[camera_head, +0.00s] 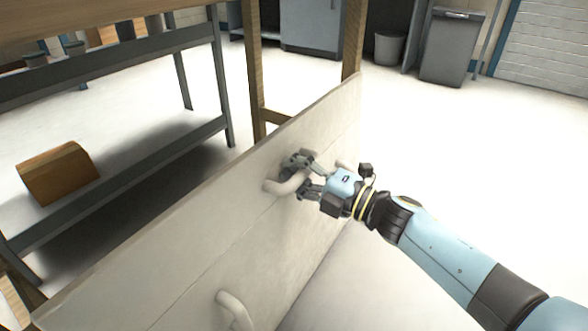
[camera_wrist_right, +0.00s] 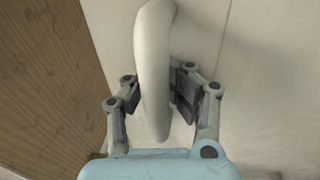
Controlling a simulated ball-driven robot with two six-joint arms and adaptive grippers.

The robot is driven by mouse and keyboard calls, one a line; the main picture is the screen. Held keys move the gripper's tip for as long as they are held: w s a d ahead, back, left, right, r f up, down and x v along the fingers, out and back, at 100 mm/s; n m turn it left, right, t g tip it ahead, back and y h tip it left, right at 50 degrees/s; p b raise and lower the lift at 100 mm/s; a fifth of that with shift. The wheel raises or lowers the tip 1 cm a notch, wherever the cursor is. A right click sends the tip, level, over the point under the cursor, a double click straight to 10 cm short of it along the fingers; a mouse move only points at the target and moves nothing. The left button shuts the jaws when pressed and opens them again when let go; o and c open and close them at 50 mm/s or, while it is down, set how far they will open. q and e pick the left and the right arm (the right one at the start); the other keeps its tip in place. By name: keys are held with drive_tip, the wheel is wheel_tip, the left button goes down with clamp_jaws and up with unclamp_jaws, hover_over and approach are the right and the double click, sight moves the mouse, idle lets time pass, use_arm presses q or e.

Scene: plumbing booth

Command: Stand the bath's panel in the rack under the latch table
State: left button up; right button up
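The panel (camera_head: 215,235) is a large off-white board standing on edge, running from the lower left to the upper right in the head view. It has a pale curved handle (camera_head: 284,186) near its far end and another handle (camera_head: 235,310) nearer me. My right gripper (camera_head: 297,176) has its fingers on both sides of the far handle. In the right wrist view the finger pads (camera_wrist_right: 155,95) press close against the handle (camera_wrist_right: 153,60), apparently shut on it. The panel's lower edge is hidden. I cannot identify the rack or latch table with certainty. My left gripper is out of view.
A wooden frame with upright posts (camera_head: 257,70) stands just behind the panel. A grey bin (camera_head: 450,48) and bucket (camera_head: 390,48) stand far back. Pale floor (camera_head: 470,160) is clear at right.

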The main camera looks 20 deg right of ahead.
drive_tip(key=shift+o, duration=0.4)
drive_tip(key=shift+f, duration=0.1)
drive_tip(key=v, duration=1.2)
drive_tip(key=shift+a, duration=0.1)
